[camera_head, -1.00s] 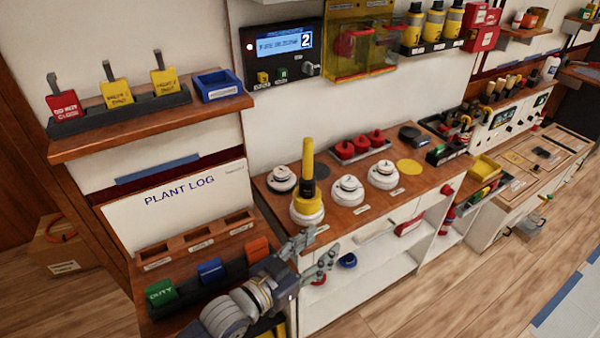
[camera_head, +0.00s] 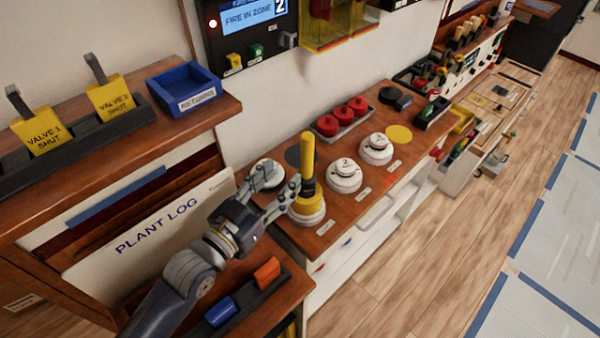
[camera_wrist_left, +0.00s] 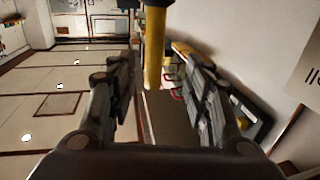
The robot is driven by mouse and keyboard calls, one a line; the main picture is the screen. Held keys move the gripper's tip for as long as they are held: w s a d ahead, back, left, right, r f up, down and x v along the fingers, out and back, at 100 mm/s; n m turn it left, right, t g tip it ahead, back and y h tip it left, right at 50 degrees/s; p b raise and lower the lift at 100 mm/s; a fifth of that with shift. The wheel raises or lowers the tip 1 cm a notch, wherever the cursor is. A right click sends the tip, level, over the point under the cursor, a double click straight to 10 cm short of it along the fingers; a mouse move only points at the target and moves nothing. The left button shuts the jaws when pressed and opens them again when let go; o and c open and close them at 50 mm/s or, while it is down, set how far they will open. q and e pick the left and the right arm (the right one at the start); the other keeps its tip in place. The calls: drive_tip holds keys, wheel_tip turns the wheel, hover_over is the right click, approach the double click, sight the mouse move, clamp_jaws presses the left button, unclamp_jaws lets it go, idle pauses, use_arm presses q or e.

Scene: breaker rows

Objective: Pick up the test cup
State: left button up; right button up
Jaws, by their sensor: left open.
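The test cup (camera_head: 307,155) has an upright yellow handle above a dark collar and a yellow cup. It stands over a white round detector (camera_head: 308,221) on the wooden counter. My left gripper (camera_head: 284,183) is open, just left of the cup's lower part, its fingers pointing toward it. In the left wrist view the yellow handle (camera_wrist_left: 154,45) shows between the two open fingers, toward their tips. I cannot tell whether any finger touches it. My right gripper is not in view.
Two more white detectors (camera_head: 344,176) (camera_head: 376,150) stand to the right on the counter. Another detector is partly hidden behind my left gripper. Red items in a grey tray (camera_head: 343,121) sit behind. A shelf with a blue tray (camera_head: 184,87) is at left.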

sight(304, 159)
use_arm(q)
drive_tip(key=x, duration=0.4)
drive_tip(key=shift+d+r+p, duration=0.1)
drive_tip(key=shift+p, duration=0.3)
drive_tip(key=p+x, duration=0.1)
drive_tip(key=x, duration=0.1)
drive_tip(key=p+x, duration=0.1)
drive_tip(key=x, duration=0.2)
drive_tip(key=shift+s+d, duration=0.15)
drive_tip(key=shift+d, duration=0.15)
drive_tip(key=shift+w+d, duration=0.15)
drive_tip(key=shift+w, duration=0.15)
drive_tip(key=shift+s, duration=0.1)
clamp_jaws()
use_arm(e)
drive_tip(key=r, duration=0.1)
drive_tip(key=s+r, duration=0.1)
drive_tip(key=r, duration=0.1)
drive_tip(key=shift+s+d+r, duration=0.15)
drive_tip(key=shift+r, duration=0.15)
